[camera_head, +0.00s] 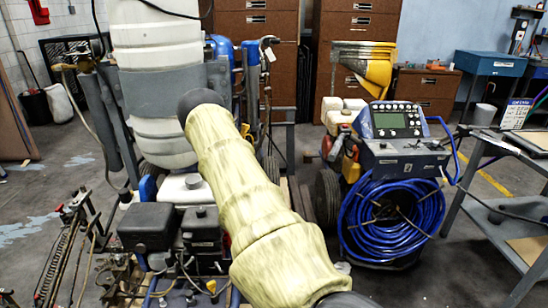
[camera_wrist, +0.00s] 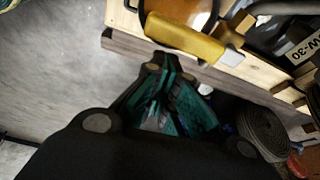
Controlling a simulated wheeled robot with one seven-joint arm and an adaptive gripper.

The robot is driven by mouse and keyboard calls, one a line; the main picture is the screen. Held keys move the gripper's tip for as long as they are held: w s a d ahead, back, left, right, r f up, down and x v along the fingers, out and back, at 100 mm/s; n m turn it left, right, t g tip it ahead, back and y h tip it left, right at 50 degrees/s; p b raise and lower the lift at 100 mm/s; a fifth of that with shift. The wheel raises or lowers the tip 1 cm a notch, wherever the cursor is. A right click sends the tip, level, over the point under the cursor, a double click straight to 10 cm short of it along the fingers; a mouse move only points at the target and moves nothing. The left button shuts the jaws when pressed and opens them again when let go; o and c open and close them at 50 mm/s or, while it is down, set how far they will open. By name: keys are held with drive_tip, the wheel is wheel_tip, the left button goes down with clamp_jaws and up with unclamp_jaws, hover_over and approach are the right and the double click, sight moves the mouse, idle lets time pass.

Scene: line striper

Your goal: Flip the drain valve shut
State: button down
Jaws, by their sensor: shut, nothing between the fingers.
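My gripper (camera_wrist: 172,66) is shut and empty in the wrist view, its dark and teal fingers together at the tips. Just beyond the tips is a yellow handle-like piece (camera_wrist: 188,40) with a pale end, beside a round orange-brown surface; I cannot tell for sure that it is the drain valve's lever. I see no clear contact between it and the fingers. In the head view, the line striper with its white tank (camera_head: 160,92) and black engine parts (camera_head: 146,226) stands left of centre. My pale-sleeved arm covers part of it, and my gripper is out of sight there.
Pale wooden boards (camera_wrist: 128,22) border the yellow piece, with a coiled dark hose or strap (camera_wrist: 262,130) at right. A blue hose reel (camera_head: 388,220) and metal bench (camera_head: 505,215) stand to the right. Grey floor (camera_head: 50,195) is open at left.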

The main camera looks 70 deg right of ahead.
wheel_tip(320, 180, up, 9)
drive_tip(key=p, duration=0.1)
drive_tip(key=shift+r, duration=0.2)
idle(0.7)
idle(0.5)
